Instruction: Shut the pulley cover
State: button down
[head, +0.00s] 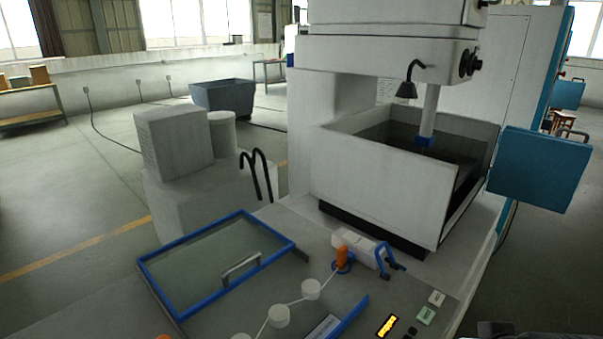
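The pulley cover, a clear pane in a blue frame (214,294), is at the lower left in the head view. A grey bar handle (241,268) sits near its right side. Small white pulleys (311,289) with a wire running over them show uncovered to the right of the frame. I cannot tell from this view where its hinge is or how far it is tilted. My gripper is not seen; only a dark part, perhaps of my arm, shows at the bottom right edge.
The machine's white tank (378,190) and head stand behind the pulleys. An orange and blue part (342,257) sits near the pulleys. A teal panel (541,168) juts out at right. A grey cabinet (174,142) stands behind the cover. Floor at left is free.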

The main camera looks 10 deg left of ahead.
aim_at(228, 286)
jog(key=u, duration=1.35)
